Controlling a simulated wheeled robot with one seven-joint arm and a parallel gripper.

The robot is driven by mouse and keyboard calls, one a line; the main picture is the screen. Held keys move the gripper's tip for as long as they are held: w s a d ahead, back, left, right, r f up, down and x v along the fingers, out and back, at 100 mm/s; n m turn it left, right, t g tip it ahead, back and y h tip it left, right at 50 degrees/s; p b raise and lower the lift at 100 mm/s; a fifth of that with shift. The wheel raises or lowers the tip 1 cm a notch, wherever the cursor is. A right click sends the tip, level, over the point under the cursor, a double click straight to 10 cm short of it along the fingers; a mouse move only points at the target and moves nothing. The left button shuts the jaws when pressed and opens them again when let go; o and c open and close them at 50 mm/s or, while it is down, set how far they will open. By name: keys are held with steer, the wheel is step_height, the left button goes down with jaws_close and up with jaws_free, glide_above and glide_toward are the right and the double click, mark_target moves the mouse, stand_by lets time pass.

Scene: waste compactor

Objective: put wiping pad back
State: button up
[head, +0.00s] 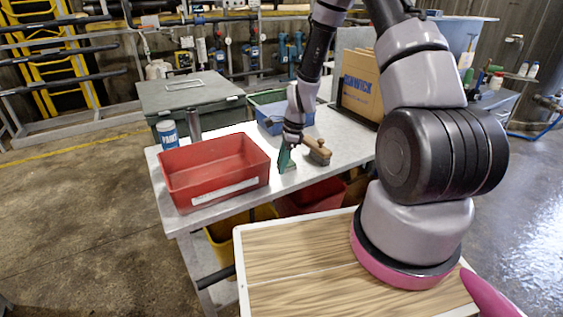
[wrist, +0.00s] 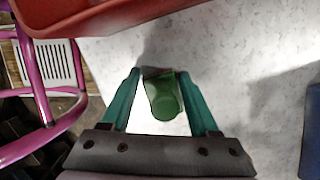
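My gripper (head: 286,160) points down at the table, between the red bin and a wooden brush. In the wrist view, its two teal fingers (wrist: 159,75) stand on either side of a green, rounded piece (wrist: 163,100), which appears to be the handle of the wiping pad. The right finger looks very close to it; a small gap seems to show at the left. I cannot tell whether the fingers grip it. The pad's underside is hidden. In the head view, my fingers and the green piece blend together at the tabletop.
The red bin (head: 213,168) stands at left on the grey table (head: 330,125). The wooden brush (head: 318,150) lies just right of my gripper. A blue bin (head: 275,117) and a cardboard box (head: 359,85) stand behind. A blue-white can (head: 167,134) stands behind the red bin.

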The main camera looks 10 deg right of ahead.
steer(key=o, duration=0.5)
steer(key=shift+c, duration=0.2)
steer(key=v, duration=1.2)
step_height(320, 180, up, 12)
steer(key=n+t, duration=0.2)
steer(key=n, duration=0.1)
glide_above(291, 163)
steer(key=s, duration=0.2)
steer(key=s+d+r+n+t, duration=0.2)
steer(key=s+r+n, duration=0.4)
steer(key=s+r, duration=0.4)
steer(key=s+d+r+n+t+h, duration=0.1)
steer(key=s+d+r+n+t, duration=0.1)
steer(key=s+r+n, duration=0.4)
steer(key=s+r+t, duration=0.1)
steer(key=s+r, duration=0.2)
steer(key=r, duration=0.1)
steer(key=shift+s+r, duration=0.3)
steer(key=shift+s, duration=0.1)
